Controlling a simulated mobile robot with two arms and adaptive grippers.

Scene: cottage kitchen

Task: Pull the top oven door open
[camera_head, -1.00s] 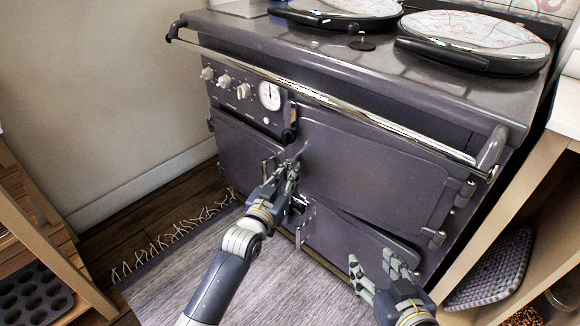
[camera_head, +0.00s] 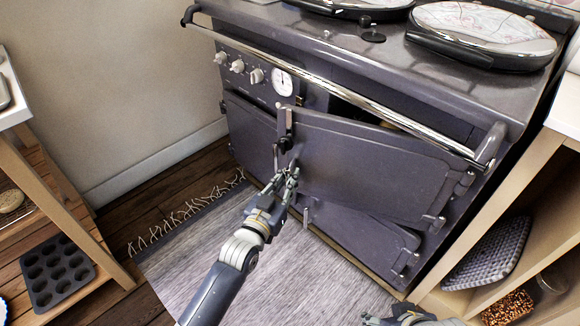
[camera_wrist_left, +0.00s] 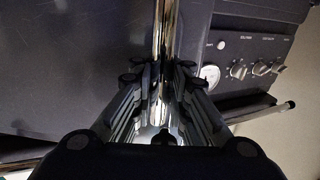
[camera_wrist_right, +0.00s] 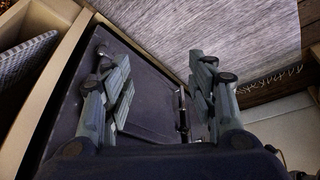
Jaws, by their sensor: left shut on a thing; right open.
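The top oven door (camera_head: 372,168) is a dark grey panel hinged at its right side. Its left edge stands out from the oven front, and a gap shows along its top. My left gripper (camera_head: 290,172) is at the door's left edge. In the left wrist view the fingers (camera_wrist_left: 160,85) close around a shiny metal bar, the door's handle (camera_wrist_left: 163,35). My right gripper (camera_wrist_right: 160,85) is open and empty in the right wrist view, with a dark panel beyond it. In the head view only a part of it shows at the bottom edge.
A chrome rail (camera_head: 340,90) crosses the range front above the doors. The lower door (camera_head: 350,232) is below the top one. A wooden shelf unit (camera_head: 530,215) stands close on the right, another shelf on the left. The rug (camera_head: 225,260) in front is clear.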

